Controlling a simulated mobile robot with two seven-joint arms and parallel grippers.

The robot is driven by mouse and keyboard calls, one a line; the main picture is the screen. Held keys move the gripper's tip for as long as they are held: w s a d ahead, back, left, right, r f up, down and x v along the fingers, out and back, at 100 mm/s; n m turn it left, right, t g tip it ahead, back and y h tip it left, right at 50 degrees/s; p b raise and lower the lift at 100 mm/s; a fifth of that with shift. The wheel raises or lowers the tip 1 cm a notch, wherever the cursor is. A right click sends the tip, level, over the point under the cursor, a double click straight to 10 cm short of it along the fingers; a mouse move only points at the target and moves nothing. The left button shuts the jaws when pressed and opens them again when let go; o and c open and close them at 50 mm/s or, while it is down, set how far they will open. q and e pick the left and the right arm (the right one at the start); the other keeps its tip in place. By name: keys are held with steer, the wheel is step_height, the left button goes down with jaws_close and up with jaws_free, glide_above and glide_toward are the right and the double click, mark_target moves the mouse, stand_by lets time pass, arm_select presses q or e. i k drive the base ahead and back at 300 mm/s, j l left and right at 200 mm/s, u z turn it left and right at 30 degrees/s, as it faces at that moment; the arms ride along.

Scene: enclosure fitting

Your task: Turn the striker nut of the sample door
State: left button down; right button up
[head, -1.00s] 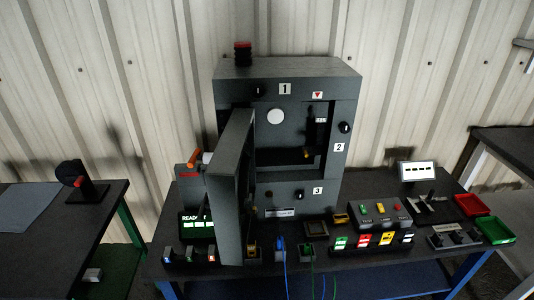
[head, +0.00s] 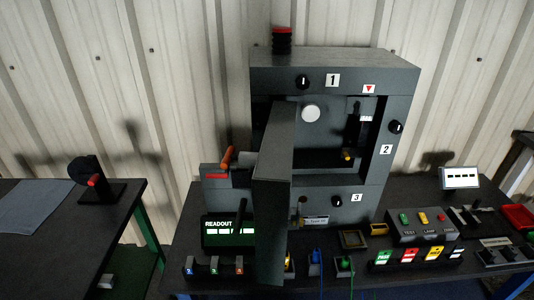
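The grey enclosure (head: 335,62) stands on the dark bench. Its door (head: 272,215) is swung open toward me and hides the left part of the front. Inside the opening, on the right, is a dark fitting with a small white label and a yellow-orange piece (head: 348,155); it may be the striker with its nut, but it is too small to tell. A red triangle label (head: 369,89) sits above it. Neither of my grippers is in view.
A readout box (head: 228,232) and an orange-handled device (head: 226,160) stand left of the door. Several coloured switches, a lamp box (head: 422,224), cables and a red tray (head: 518,216) fill the bench front and right. A side table (head: 120,200) stands at left.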

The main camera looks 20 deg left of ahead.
mark_target(356, 106)
steer(key=i+j+z, duration=0.15)
steer(key=j, duration=0.25)
steer(key=i+j+z, duration=0.1)
steer(key=j, duration=0.35)
steer(key=i+j+z, duration=0.15)
steer(key=j, duration=0.3)
